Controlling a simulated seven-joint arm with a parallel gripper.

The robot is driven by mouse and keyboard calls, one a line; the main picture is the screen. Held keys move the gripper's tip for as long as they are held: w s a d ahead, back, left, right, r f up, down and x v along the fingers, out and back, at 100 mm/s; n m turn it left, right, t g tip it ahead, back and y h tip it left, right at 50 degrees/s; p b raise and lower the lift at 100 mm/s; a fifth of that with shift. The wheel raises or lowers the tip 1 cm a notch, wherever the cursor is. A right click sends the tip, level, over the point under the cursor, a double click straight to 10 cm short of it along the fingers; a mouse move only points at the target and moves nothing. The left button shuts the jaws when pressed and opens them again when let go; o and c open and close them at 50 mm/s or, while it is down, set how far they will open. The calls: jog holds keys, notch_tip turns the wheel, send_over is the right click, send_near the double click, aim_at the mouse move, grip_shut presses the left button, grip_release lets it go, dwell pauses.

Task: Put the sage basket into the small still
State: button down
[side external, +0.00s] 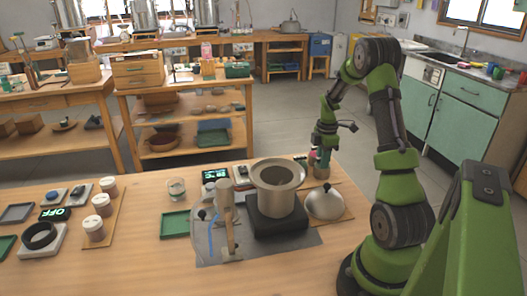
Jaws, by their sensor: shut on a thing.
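The small still (275,198) is an open metal pot with a wide flared rim, standing upright on a black square base. Its inside looks dark and its floor is hidden from this side. A domed metal lid (324,204) with a black knob lies on a wooden board to its right. My gripper (321,158) points down behind and to the right of the still, over the back of that board. It is shut on a small upright thing (321,170), apart from the still in the picture. I cannot tell for certain whether this is the sage basket; the fingers are small and partly hidden.
A wooden post with a clamp (229,222) stands just left of the still on a grey mat. A glass beaker (176,190), a green tray (175,224) and lidded jars (93,229) are farther left. The front of the table (150,272) is clear.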

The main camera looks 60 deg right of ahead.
notch_tip(320, 180, up, 9)
jog(key=shift+w+f, duration=0.1)
jog(key=w+a+r+n, duration=0.1)
jog(key=w+a+r, duration=0.1)
jog(key=a+r, duration=0.35)
jog(key=w+a+r+n, duration=0.1)
jog(key=w+a+r, duration=0.1)
jog(key=a, duration=0.7)
jog(key=w+a+r, duration=0.2)
jog(key=a+r, duration=0.1)
jog(key=a, duration=0.5)
jog(key=a+f, duration=0.1)
jog(key=f, duration=0.2)
jog(key=s+f+m, duration=0.1)
jog(key=f, duration=0.2)
jog(key=s+a+f+m, duration=0.1)
jog(key=f, duration=0.2)
jog(key=shift+s+a+f, duration=0.15)
jog(key=shift+a+f, duration=0.2)
jog(key=shift+f, duration=0.05)
jog(key=shift+f, duration=0.1)
jog(key=c, duration=1)
grip_release()
jog(key=shift+c, duration=0.2)
